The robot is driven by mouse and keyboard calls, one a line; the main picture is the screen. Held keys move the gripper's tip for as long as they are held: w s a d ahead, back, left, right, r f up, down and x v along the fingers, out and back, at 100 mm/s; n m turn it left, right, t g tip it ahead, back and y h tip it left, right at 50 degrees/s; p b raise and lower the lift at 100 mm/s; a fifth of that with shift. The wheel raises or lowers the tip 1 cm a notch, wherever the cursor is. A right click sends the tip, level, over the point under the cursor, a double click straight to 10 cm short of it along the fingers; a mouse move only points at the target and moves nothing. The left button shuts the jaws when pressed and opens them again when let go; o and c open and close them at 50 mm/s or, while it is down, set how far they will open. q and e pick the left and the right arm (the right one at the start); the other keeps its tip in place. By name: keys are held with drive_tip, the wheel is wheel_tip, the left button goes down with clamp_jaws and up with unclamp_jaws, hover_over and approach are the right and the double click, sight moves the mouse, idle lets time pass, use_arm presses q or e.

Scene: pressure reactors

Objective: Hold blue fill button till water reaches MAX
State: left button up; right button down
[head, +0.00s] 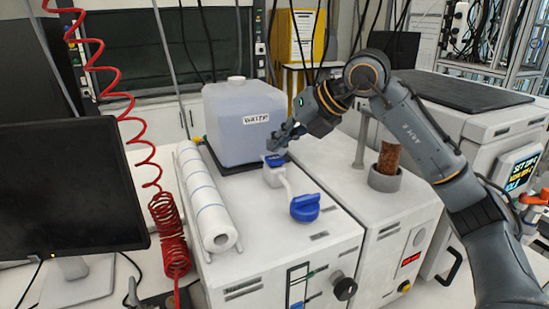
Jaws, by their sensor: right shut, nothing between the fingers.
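My right gripper (273,146) is shut and empty, its tips low over a small blue-topped white fitting (274,161) on top of the white machine. The blue top looks like a button; I cannot tell whether the tips touch it. A large blue knob or cap (305,207) sits in front of it. The translucent water container (232,118), labelled WATER, stands just behind and left. A narrow black-framed gauge (298,283) is on the machine's front, with blue at its bottom; it is cut by the picture edge and no MAX mark is readable. My left gripper is out of view.
A white paper roll (210,205) lies along the machine's left edge. A red coiled hose (172,235) and a black monitor (68,188) are at left. A brown cylinder (388,158) stands in a grey holder right of my gripper. A dark-lidded machine (465,95) is behind my arm.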

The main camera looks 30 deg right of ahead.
drive_tip(key=shift+f, duration=0.4)
drive_tip(key=shift+f+b, duration=0.5)
drive_tip(key=shift+b, duration=0.1)
idle(7.0)
